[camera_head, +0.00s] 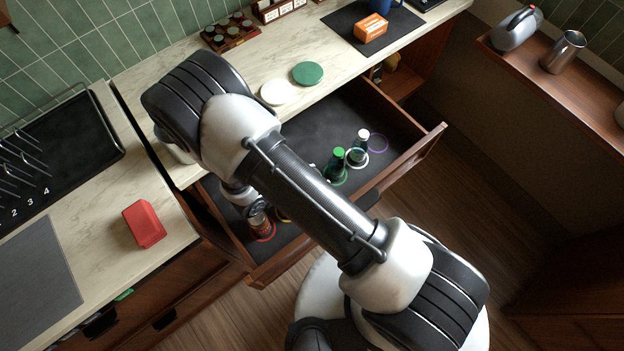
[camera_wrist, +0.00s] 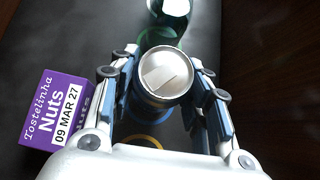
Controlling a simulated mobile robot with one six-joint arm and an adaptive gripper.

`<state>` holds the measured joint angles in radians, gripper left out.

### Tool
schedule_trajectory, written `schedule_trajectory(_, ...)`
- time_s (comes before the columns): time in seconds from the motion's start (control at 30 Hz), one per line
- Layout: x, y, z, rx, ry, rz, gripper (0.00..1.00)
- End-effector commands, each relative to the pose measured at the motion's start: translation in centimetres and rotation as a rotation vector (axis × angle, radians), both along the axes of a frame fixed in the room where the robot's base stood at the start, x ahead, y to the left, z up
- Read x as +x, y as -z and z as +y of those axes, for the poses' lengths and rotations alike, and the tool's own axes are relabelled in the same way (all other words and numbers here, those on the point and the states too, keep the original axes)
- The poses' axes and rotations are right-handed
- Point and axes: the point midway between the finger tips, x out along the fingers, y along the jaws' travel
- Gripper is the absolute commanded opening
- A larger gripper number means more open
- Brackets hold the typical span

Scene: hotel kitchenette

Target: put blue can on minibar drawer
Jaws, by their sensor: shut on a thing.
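In the wrist view, the blue can (camera_wrist: 168,76) shows its silver lid and a strip of blue side. My gripper (camera_wrist: 164,62) is shut on it, with one finger on each side. A yellow ring (camera_wrist: 145,142) lies on the dark floor below and partly behind the can; I cannot tell whether the can touches that floor. In the head view, the open minibar drawer (camera_head: 392,172) has a dark floor with coloured rings. My arm crosses over it and hides the can and most of my gripper.
A green bottle (camera_head: 335,164), a white-capped bottle (camera_head: 358,149) and a brownish-red container (camera_head: 261,224) stand in the drawer. A purple nuts box (camera_wrist: 55,110) is left of my gripper.

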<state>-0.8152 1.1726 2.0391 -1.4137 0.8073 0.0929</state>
Motion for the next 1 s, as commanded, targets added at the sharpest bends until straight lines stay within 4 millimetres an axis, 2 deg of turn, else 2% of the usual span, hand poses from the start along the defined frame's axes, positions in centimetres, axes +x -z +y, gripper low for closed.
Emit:
schedule_trajectory(0.37,0.05,0.45,0.02,0.000,0.000,-0.002,0.07)
schedule_trajectory(0.4,0.02,0.34,0.02,0.000,0.001,-0.001,0.46)
schedule_trajectory(0.67,0.03,0.29,0.01,0.000,0.001,-0.001,0.64)
schedule_trajectory(1.0,0.02,0.16,0.02,0.000,0.001,-0.001,0.64)
